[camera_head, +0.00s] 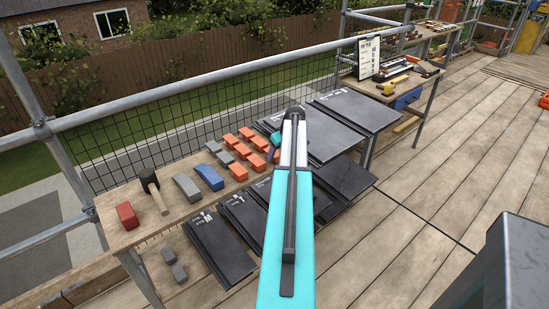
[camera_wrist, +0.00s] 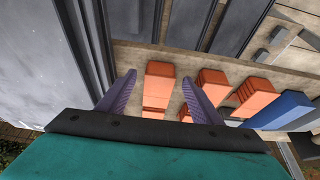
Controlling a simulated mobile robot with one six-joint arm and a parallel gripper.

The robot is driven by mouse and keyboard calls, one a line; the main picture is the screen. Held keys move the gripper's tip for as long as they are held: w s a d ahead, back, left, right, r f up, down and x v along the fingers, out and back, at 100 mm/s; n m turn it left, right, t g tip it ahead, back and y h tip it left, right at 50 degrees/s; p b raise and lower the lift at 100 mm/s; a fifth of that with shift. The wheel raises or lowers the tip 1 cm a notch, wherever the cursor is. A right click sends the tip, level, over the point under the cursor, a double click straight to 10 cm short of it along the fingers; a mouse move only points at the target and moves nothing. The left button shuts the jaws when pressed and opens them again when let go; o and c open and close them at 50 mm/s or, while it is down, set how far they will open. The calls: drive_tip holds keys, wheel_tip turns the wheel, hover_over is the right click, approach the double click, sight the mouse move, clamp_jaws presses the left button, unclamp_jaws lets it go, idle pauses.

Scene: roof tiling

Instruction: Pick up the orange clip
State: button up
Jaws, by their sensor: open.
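Several orange clips lie in rows on the wooden bench (camera_head: 172,222), left of my arm; one of them (camera_head: 257,163) is close to my gripper. In the wrist view my gripper (camera_wrist: 158,90) is open, with its two purple fingers spread. An orange clip (camera_wrist: 158,88) shows between the fingers, below them, with nothing held. More orange clips (camera_wrist: 254,95) lie to the right, past the right finger, which partly hides some.
Grey clips (camera_head: 213,147) and blue blocks (camera_head: 209,177) lie beside the orange clips. A mallet (camera_head: 150,182) and a red block (camera_head: 127,215) are at the bench's left. Dark tiles (camera_head: 350,107) lie right of the clips. A mesh-and-pipe railing runs behind.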

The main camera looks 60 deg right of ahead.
drive_tip(key=c, duration=1.4)
drive_tip(key=shift+r, duration=0.2)
drive_tip(key=shift+r+b, duration=0.45)
drive_tip(key=shift+r, duration=0.65)
drive_tip(key=s+a+r+b, duration=0.2)
drive_tip(key=s+a, duration=0.9)
drive_tip(key=shift+s+r+b, duration=0.25)
drive_tip(key=shift+s+b, duration=0.05)
drive_tip(key=shift+b, duration=0.1)
drive_tip(key=o, duration=0.5)
clamp_jaws()
drive_tip(key=shift+w+a, duration=0.1)
drive_tip(key=shift+w, duration=0.05)
